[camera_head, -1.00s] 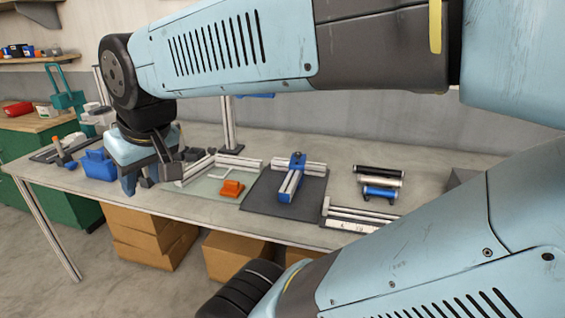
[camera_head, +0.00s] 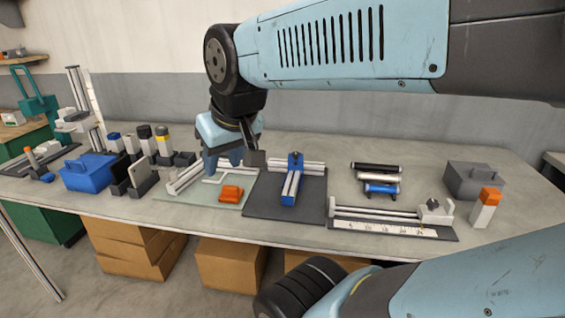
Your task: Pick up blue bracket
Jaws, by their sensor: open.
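A blue bracket-like piece (camera_head: 291,186) lies on the dark mat (camera_head: 262,206) near the middle of the table, with silver bars beside and behind it. Its exact shape is too small to tell. My gripper (camera_head: 233,160) is open, pointing down to the left of the blue piece, above the silver rails and the pale green mat. It appears apart from the blue piece and holds nothing I can see.
An orange block (camera_head: 231,194) lies on the pale green mat (camera_head: 185,197). A blue caddy (camera_head: 88,173) and several upright bottles stand at left. Black, white and blue rollers (camera_head: 380,178), a ruler fixture (camera_head: 385,226), a grey box (camera_head: 474,180) and an orange-topped block (camera_head: 485,208) are at right.

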